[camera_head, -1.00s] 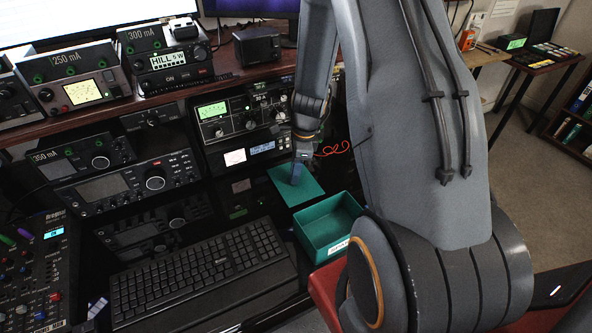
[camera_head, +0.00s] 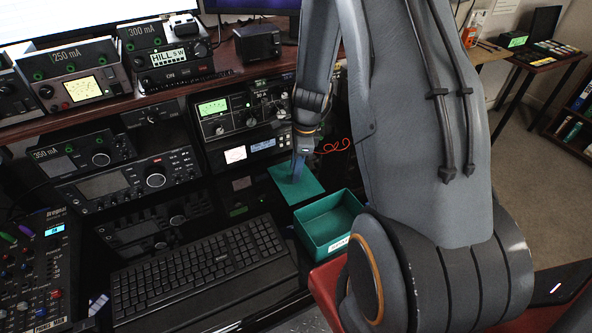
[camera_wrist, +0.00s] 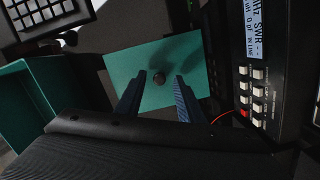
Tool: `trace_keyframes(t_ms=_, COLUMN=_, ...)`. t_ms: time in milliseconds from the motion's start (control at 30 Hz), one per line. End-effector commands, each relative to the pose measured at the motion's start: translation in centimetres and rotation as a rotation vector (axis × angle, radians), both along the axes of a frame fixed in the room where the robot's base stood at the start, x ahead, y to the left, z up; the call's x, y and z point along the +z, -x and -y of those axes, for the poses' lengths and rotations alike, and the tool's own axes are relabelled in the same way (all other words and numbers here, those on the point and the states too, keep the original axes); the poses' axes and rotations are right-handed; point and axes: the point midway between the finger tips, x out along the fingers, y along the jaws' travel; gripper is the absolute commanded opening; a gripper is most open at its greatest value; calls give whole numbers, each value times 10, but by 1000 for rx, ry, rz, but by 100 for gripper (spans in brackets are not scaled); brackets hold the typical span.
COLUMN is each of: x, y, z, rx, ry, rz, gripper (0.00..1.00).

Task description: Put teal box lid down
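The teal box lid (camera_head: 313,186) lies flat on the dark desk behind the box. My gripper (camera_head: 296,181) is above the lid.
A radio (camera_head: 245,117) with a display stands close behind the lid. A black keyboard (camera_head: 200,265) lies to the left of the box. A red cable (camera_head: 334,146) hangs near my gripper. A red seat (camera_head: 325,285) is in front of the box.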

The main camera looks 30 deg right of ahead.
Motion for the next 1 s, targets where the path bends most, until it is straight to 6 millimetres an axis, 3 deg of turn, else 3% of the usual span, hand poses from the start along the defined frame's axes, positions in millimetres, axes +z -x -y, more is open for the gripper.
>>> trace_keyframes(t_ms=433, x=58, y=3, z=8, rx=0, ry=1, rz=2, gripper=35)
trace_keyframes(t_ms=1000, x=66, y=4, z=9, rx=0, ry=0, rz=0, gripper=35)
